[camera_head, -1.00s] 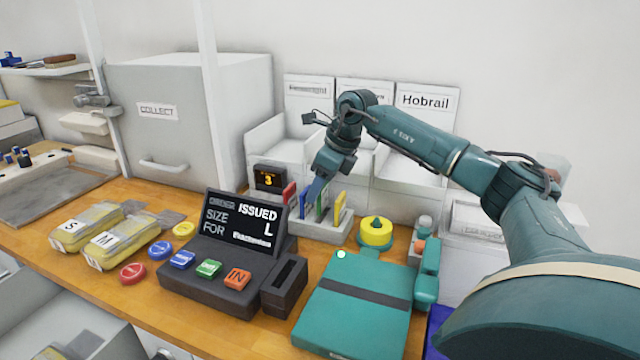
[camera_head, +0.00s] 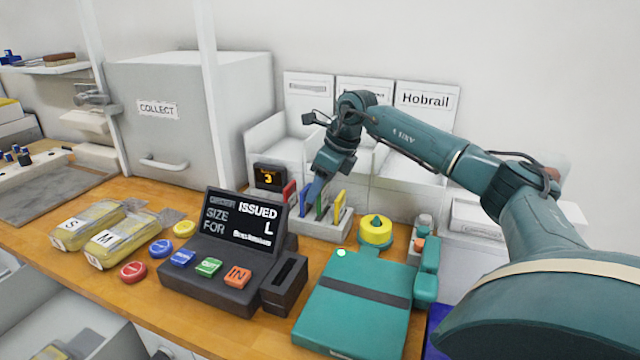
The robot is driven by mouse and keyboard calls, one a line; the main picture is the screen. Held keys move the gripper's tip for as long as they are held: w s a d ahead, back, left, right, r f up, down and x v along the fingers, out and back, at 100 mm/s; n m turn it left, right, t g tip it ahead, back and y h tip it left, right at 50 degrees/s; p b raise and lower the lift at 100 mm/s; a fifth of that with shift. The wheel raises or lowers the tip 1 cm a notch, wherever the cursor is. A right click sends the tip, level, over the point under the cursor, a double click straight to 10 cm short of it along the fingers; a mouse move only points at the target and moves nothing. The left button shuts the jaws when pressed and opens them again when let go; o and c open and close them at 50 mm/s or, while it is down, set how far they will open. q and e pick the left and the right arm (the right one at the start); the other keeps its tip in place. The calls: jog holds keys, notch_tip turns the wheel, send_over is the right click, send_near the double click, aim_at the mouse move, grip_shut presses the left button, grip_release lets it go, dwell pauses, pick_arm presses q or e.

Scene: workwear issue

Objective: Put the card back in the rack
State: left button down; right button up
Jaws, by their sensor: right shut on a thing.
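The card rack (camera_head: 330,231) is a pale grey block behind the dark terminal. A red card (camera_head: 289,190), a green card (camera_head: 322,207) and a yellow card (camera_head: 339,203) stand upright in it. My right gripper (camera_head: 313,192) points down over the rack and is shut on a blue card (camera_head: 306,206), which is upright among the others. I cannot tell whether its lower edge is fully seated in a slot. The terminal (camera_head: 240,222) reads "ISSUED", size "L". My left gripper is out of view.
A yellow round knob (camera_head: 376,231) stands right of the rack, behind a teal flat device (camera_head: 355,305). Yellow packs marked S (camera_head: 88,226) and M (camera_head: 122,241) lie at left. White bins with labels, one "Hobrail" (camera_head: 425,101), stand behind the rack.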

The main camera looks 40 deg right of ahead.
dwell(1.1)
jog(key=shift+f+b, duration=0.6)
jog(key=shift+f, duration=1.1)
dwell(0.5)
jog(key=o, duration=1.1)
